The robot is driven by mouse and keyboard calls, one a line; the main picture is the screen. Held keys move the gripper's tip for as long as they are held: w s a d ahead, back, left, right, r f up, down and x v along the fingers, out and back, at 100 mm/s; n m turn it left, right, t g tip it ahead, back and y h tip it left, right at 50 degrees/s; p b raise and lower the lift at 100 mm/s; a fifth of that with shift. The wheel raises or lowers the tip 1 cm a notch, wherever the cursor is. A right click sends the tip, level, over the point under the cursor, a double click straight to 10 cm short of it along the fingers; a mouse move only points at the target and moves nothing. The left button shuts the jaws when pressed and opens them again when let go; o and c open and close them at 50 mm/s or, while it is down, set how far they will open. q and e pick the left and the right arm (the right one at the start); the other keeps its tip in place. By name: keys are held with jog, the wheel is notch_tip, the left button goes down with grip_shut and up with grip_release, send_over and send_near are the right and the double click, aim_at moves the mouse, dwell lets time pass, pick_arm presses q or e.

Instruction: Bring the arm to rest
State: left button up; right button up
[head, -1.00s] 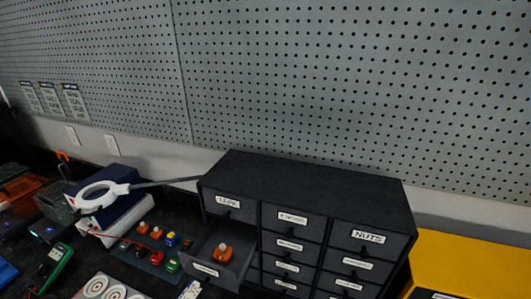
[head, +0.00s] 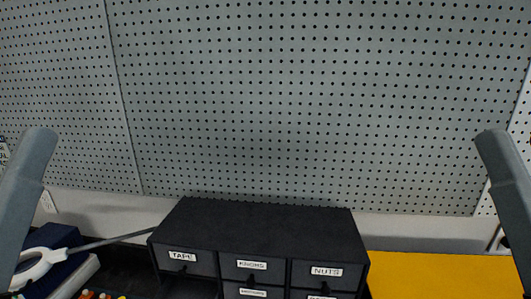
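My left arm shows as a grey link (head: 27,195) standing up at the left edge of the head view. My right arm shows as a matching grey link (head: 508,195) at the right edge. Both links rise in front of the pegboard, roughly mirrored, with their rounded ends at a similar height. Neither gripper is in the frame, so what they hold or touch cannot be seen.
A dark drawer cabinet (head: 265,222) with labelled drawers stands at bottom centre; its lower part is cut off. A yellow case (head: 440,267) is to its right. A white ring lamp (head: 38,266) is at lower left. The pegboard (head: 300,100) fills the back.

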pick_arm(q)
notch_tip(320, 180, up, 34)
jog(key=p, duration=3.1)
jog(key=shift+r+h+p, duration=0.15)
jog(key=shift+h+p, duration=0.15)
jog(key=shift+p, duration=0.05)
pick_arm(e)
notch_tip(320, 180, up, 34)
jog(key=shift+r, duration=0.25)
pick_arm(q)
notch_tip(320, 180, down, 22)
jog(key=b, duration=2.1)
jog(key=shift+r+b, duration=0.15)
jog(key=shift+b, duration=0.25)
pick_arm(e)
notch_tip(320, 180, down, 22)
jog(key=shift+r, duration=0.15)
